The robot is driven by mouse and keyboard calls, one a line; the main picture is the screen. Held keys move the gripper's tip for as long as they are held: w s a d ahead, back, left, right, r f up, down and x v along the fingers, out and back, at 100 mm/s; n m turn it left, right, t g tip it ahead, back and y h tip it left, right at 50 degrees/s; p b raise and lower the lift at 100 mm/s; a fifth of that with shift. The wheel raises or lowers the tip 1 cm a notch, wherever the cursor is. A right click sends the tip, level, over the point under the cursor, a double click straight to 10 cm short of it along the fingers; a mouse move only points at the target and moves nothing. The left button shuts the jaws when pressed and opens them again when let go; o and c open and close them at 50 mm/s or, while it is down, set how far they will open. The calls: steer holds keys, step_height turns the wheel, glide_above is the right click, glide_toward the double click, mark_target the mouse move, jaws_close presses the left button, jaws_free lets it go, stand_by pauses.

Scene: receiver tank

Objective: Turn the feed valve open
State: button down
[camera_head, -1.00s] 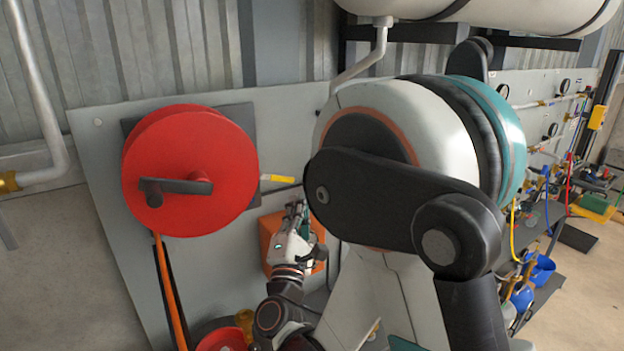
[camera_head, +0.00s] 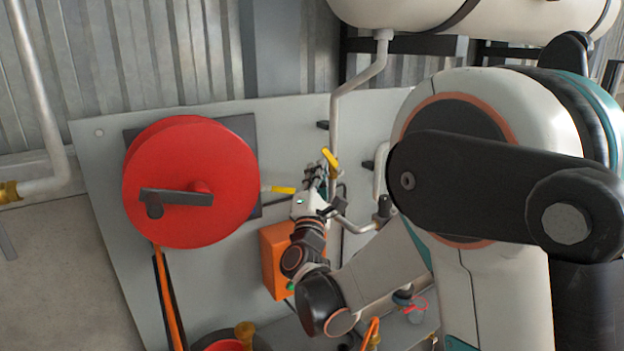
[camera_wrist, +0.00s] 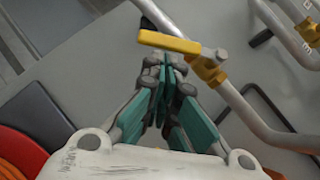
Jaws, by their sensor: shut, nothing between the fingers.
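A yellow lever (camera_wrist: 168,41) on a brass valve body (camera_wrist: 208,70) shows in the wrist view, on a grey pipe just beyond my fingertips. A yellow lever (camera_head: 330,158) also shows on the upright pipe in the head view, close to my gripper (camera_head: 315,172). No label tells me which valve is the feed valve. In the wrist view my gripper (camera_wrist: 165,65) is shut and empty, its tips just below the lever. I cannot tell whether they touch it. My gripper hides part of the pipe in the head view.
A red hose reel (camera_head: 190,182) with a dark crank is left of my gripper, with a yellow handle (camera_head: 283,190) beside it. An orange box (camera_head: 280,260) is below. Grey pipes (camera_head: 340,110) run up the panel to a white tank (camera_head: 470,15).

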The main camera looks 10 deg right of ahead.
mark_target(328, 151)
steer(key=shift+r, duration=0.1)
stand_by(0.3)
steer(key=shift+d+r+m+p, duration=0.1)
steer(key=shift+r+m+p, duration=0.1)
steer(key=shift+m+p, duration=0.25)
steer(key=shift+r+m+g+p, duration=0.2)
steer(key=shift+m+g+p, duration=0.15)
steer(key=shift+g, duration=0.15)
steer(key=r+m+g+p, duration=0.1)
steer(key=d+r+m+g+p, duration=0.1)
steer(key=m+p, duration=0.1)
steer(key=d+r+m+g+p, duration=0.1)
steer(key=p, duration=0.1)
steer(key=shift+w+m+g, duration=0.25)
steer(key=shift+m+g, duration=0.05)
steer(key=shift+w+d+r, duration=0.1)
steer(key=shift+d+r, duration=0.05)
steer(key=shift+d, duration=0.2)
steer(key=shift+w, duration=0.1)
